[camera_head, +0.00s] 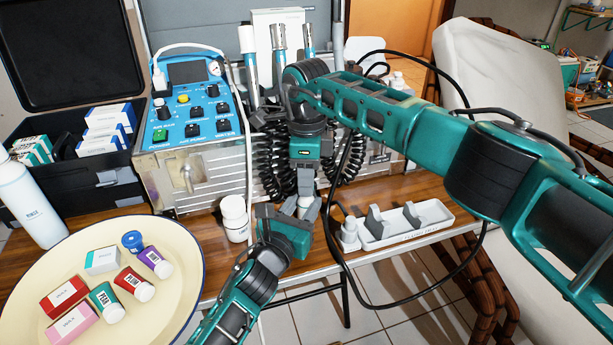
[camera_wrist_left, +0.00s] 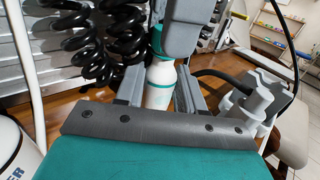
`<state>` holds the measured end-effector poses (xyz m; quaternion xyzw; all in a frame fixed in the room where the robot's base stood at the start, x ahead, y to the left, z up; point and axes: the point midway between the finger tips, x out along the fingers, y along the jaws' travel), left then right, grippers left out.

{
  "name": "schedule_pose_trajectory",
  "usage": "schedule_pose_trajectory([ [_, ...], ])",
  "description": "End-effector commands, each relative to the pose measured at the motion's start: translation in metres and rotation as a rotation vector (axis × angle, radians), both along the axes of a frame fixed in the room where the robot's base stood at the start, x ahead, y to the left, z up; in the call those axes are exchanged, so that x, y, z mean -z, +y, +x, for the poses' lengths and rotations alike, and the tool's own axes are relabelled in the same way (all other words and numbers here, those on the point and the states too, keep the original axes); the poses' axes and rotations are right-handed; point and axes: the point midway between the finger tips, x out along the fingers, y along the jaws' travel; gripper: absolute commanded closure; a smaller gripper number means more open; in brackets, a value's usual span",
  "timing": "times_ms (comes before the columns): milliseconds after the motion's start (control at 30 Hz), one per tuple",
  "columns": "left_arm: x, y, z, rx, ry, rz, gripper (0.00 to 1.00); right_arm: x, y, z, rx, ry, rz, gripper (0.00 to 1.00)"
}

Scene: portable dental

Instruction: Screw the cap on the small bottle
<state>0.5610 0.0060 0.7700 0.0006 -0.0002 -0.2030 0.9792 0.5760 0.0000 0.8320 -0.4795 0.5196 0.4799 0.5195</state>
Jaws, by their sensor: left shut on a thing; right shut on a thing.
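The small bottle (camera_wrist_left: 160,85) is white with a teal band and stands upright between the fingers of my left gripper (camera_wrist_left: 158,92) in the left wrist view. In the head view, my left gripper (camera_head: 306,212) reaches in from below and is shut on the bottle (camera_head: 304,203), which is mostly covered. My right gripper (camera_head: 304,180) points down directly above it, and one of its grey fingers (camera_wrist_left: 183,32) shows in the wrist view. I cannot tell how far the cap is seated.
A white holder tray (camera_head: 410,226) lies on the table to the right. A white jar (camera_head: 235,218) stands close left of my left gripper. A cream round tray (camera_head: 185,235) with small boxes and tubes is at front left. The dental unit (camera_head: 195,130) and coiled black hoses (camera_head: 272,160) stand behind.

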Motion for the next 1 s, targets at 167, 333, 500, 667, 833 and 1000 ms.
schedule_pose_trajectory([
  [167,0.0004,0.0000,-0.0001,0.000,0.001,0.000,1.00,-0.0002,0.0001,0.0000,0.003,0.000,0.000,1.00],
  [333,0.0004,0.0000,-0.0001,0.000,0.001,0.000,1.00,-0.0001,0.0000,-0.0001,0.140,0.000,0.000,1.00],
  [500,0.0005,0.0000,-0.0001,0.000,0.001,0.000,1.00,0.0001,0.0000,-0.0002,0.454,0.000,0.000,1.00],
  [667,0.0005,0.0000,-0.0001,0.000,0.001,0.000,1.00,0.0005,0.0002,-0.0004,0.722,0.001,0.000,1.00],
  [833,0.0004,0.0000,-0.0001,0.000,0.001,0.000,1.00,0.0005,0.0003,-0.0004,0.758,0.001,0.001,1.00],
  [1000,0.0004,0.0000,-0.0001,0.000,0.001,0.000,1.00,0.0005,0.0003,-0.0004,0.757,0.001,0.001,0.57],
])
